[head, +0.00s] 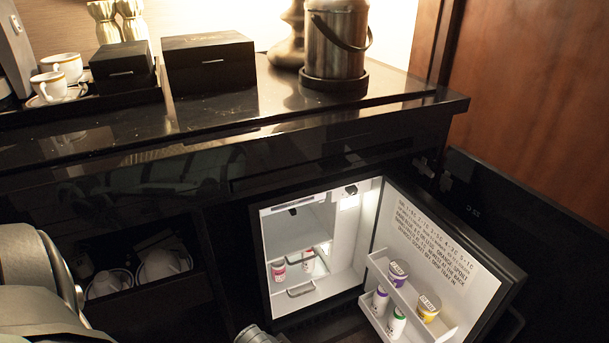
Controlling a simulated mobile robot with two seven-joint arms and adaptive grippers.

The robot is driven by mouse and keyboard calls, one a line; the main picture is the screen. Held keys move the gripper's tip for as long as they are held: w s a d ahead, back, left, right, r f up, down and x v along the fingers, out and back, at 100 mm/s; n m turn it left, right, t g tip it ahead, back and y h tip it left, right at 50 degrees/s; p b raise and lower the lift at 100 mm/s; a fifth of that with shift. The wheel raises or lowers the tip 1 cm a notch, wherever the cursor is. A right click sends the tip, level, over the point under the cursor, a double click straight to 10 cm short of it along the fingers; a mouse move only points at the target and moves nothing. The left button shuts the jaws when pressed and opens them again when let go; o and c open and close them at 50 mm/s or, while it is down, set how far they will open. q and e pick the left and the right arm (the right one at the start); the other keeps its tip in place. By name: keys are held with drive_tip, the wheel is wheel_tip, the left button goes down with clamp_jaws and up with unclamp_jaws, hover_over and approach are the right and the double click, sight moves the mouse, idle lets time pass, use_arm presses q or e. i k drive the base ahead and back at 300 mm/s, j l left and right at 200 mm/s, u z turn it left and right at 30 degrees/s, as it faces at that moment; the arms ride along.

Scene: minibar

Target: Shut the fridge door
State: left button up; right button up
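The small fridge (288,226) stands inside the dark cabinet, lit from within. Its door (452,216) is swung wide open to the right, with its white inner side facing me. The door carries a printed label and white shelves (410,318) that hold several small cups and bottles. A few small containers stand inside the fridge. A grey part of my arm shows at the left edge, and another small grey part of mine pokes up at the bottom edge, below the fridge. No fingertips of either gripper show.
A dark cabinet door (510,215) stands open behind the fridge door. The dark countertop (260,115) above holds an ice bucket (336,42), black boxes (209,63) and white cups (62,67). An open drawer (135,290) with cups is left of the fridge.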

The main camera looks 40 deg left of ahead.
sight(475, 283)
drive_tip(key=k+u, duration=0.1)
drive_tip(key=u, duration=0.25)
drive_tip(key=k+j+u, duration=0.15)
drive_tip(key=u, duration=0.2)
drive_tip(key=j+u, duration=0.15)
drive_tip(key=u, duration=0.2)
drive_tip(key=k, duration=0.05)
